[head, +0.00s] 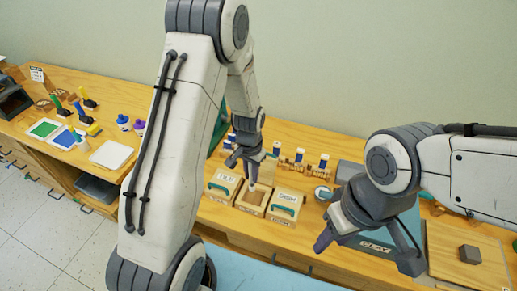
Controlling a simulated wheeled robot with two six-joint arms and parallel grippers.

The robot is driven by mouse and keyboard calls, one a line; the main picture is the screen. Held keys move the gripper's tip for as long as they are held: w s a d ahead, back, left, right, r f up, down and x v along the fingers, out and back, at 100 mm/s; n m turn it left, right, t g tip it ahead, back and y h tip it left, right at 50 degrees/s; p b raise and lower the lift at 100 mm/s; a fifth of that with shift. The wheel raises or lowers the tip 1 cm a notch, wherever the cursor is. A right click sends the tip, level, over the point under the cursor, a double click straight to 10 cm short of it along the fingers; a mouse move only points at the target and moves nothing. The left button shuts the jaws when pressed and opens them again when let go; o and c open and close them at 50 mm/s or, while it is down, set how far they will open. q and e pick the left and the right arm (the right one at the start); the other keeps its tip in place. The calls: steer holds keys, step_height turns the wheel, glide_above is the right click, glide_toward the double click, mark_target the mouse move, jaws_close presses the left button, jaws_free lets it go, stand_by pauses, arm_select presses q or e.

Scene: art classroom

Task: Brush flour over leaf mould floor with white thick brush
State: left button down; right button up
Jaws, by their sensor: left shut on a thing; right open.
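My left gripper (245,163) is shut on a slim brush (252,186), whose pale lower end points down into the open middle wooden box (241,204). Most of the brush is hidden by the gripper, and I cannot tell if it touches the box floor. A wooden box with a green handle and a label that may read LEAF (222,186) stands left of it. A similar labelled box (286,204) stands to its right. A small round white dish (323,192), contents unclear, is further right. My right gripper (367,251) is open and empty over the table's right part.
Behind the boxes stand several small blue-and-white items on wooden stands (299,157). A board with a dark block (469,254) is at the right. A white tray (111,155) and paint pots (123,121) stand left.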

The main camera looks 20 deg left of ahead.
arm_select(q)
step_height(320, 180, down, 8)
steer(key=w+m+b, duration=0.1)
steer(key=w+b, duration=0.1)
steer(key=b, duration=0.5)
steer(key=shift+r+m, duration=0.2)
steer(key=shift+m, duration=0.1)
arm_select(e)
steer(key=shift+f, duration=2.85)
arm_select(q)
steer(key=shift+a+f+b, duration=0.1)
steer(key=shift+f+b, duration=0.35)
steer(key=shift+f, duration=0.15)
arm_select(e)
steer(key=shift+s+f, duration=0.1)
steer(key=shift+f, duration=0.25)
arm_select(q)
steer(key=shift+a+r, duration=0.1)
steer(key=shift+a, duration=0.15)
arm_select(e)
steer(key=shift+r, duration=0.15)
arm_select(q)
steer(key=shift+a, duration=0.5)
steer(key=shift+d, duration=0.25)
arm_select(e)
steer(key=shift+r, duration=0.1)
arm_select(q)
steer(key=shift+d, duration=0.3)
steer(key=shift+d+p, duration=0.1)
steer(key=shift+p, duration=0.2)
